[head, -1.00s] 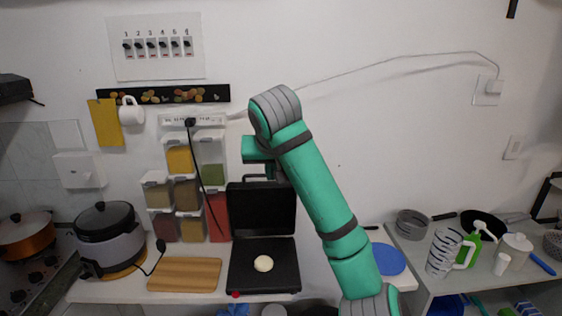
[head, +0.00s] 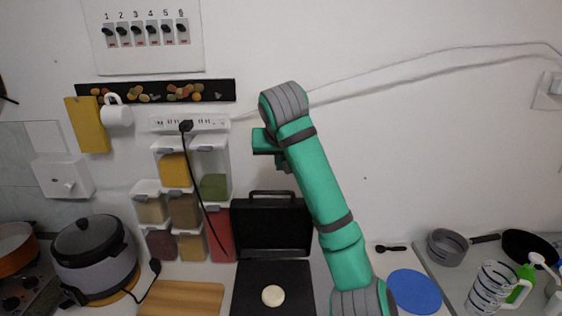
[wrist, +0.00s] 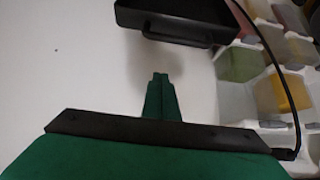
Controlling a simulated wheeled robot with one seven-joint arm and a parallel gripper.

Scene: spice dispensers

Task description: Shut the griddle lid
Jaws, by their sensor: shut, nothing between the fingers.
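The black griddle stands open on the counter. Its lid (head: 271,228) is raised upright, with a handle (head: 272,194) along the top edge. The base plate (head: 252,280) lies flat and holds a pale round piece (head: 273,295). In the wrist view the lid (wrist: 180,18) and its handle (wrist: 176,36) show at the top, apart from the fingers. My gripper (wrist: 160,77) is shut and empty, in front of the white wall.
A cooker (head: 92,258) and wooden board (head: 180,298) are at left. A blue disc (head: 415,291) lies at right.

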